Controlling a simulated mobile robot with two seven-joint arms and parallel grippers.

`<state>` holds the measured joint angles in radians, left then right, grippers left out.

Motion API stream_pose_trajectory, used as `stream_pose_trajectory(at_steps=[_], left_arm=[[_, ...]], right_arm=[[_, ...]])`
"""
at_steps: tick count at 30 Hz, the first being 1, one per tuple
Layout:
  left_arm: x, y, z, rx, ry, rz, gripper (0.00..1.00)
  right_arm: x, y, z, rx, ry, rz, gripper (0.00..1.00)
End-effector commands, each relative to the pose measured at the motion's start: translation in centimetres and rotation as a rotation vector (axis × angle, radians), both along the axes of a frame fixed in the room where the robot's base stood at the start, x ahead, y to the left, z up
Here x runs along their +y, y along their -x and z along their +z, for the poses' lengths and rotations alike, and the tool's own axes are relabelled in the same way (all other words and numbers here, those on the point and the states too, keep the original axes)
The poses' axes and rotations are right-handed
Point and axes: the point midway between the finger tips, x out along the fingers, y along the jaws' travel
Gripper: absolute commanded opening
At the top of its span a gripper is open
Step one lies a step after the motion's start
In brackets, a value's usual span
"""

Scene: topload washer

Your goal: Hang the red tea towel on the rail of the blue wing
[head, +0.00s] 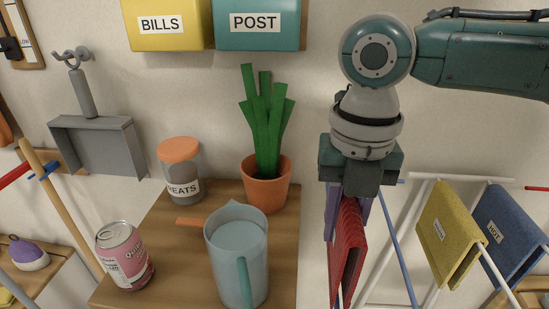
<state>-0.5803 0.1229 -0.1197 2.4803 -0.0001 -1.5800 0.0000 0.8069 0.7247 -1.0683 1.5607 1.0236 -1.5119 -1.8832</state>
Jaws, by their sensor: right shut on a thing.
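My right gripper (348,208) hangs down from the arm at the upper right, its fingers shut on the red tea towel (347,252). The towel hangs folded below the fingers, in the air as far as I can tell, and its lower end runs out of the picture. A white drying rack (462,178) stands to the right of it. A blue bar (386,243) slants down just right of the towel, and a small red piece (537,188) shows at the right edge. Which rail belongs to the blue wing is unclear here. My left gripper is out of view.
A yellow cloth (446,232) and a blue cloth (505,222) hang on the rack. Left of the towel, a wooden top (284,235) holds a jug (236,255), a potted plant (266,183), a jar (182,180) and a pink can (125,258).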

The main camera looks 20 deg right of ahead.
Motion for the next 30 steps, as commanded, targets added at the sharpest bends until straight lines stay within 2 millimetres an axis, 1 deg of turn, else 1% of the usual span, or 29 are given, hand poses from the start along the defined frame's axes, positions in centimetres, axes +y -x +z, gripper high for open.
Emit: stream_pose_trajectory(at_steps=[1, 30], left_arm=[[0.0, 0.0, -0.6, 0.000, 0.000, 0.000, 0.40], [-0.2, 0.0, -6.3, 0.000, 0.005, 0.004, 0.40]], right_arm=[[0.0, 0.0, -0.8, 0.001, 0.000, 0.000, 0.00], [0.0, 0.0, -9.4, -0.001, -0.001, 0.001, 0.00]])
